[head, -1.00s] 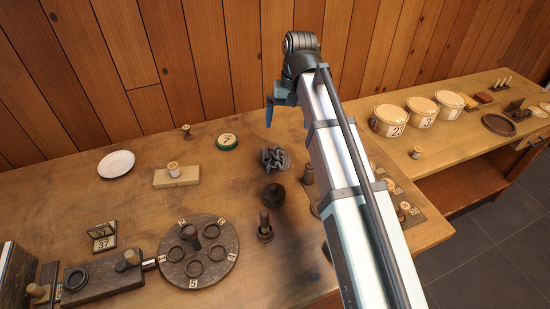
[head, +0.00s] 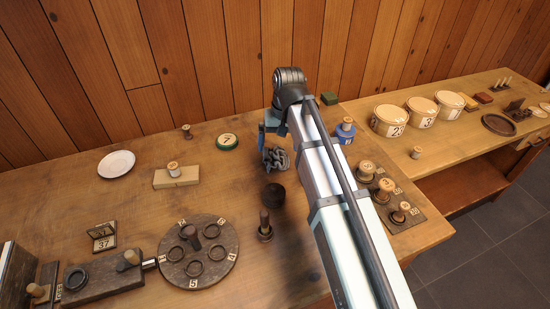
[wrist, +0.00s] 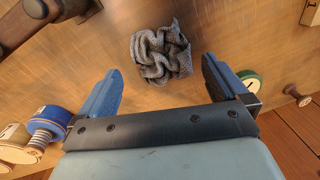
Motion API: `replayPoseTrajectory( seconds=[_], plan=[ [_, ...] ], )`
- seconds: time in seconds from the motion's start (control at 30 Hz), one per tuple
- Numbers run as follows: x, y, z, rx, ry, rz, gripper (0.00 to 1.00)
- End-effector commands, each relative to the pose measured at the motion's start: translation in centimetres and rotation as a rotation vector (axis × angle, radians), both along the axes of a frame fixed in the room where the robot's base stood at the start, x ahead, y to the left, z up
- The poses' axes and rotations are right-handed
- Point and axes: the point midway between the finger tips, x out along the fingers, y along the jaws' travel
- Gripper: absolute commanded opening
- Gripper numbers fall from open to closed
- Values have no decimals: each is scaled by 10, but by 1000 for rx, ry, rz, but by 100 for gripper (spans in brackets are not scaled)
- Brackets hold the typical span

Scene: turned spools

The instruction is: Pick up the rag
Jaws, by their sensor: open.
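The rag (head: 276,160) is a crumpled dark grey cloth lying on the wooden table. In the wrist view the rag (wrist: 162,52) lies beyond the fingertips, roughly between their lines and apart from both. My gripper (head: 263,141) is above the table beside the rag, its blue fingers pointing down. In the wrist view my gripper (wrist: 160,88) is open and empty. Part of the rag is hidden behind the gripper in the head view.
A dark round knob (head: 274,193) and a dark peg (head: 264,228) stand in front of the rag. A green disc marked 7 (head: 227,142) lies to its left. A blue spool (head: 345,130) stands to the right.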

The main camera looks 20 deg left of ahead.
Motion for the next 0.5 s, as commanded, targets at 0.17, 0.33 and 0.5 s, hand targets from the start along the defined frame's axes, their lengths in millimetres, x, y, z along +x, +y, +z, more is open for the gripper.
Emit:
replayPoseTrajectory(
  seconds=[0.17,0.33,0.5],
  plan=[
    [-2,1,-12,-2,3,0,100],
    [-5,3,-32,-2,3,0,100],
    [-5,5,-48,-1,1,0,100]
  ],
)
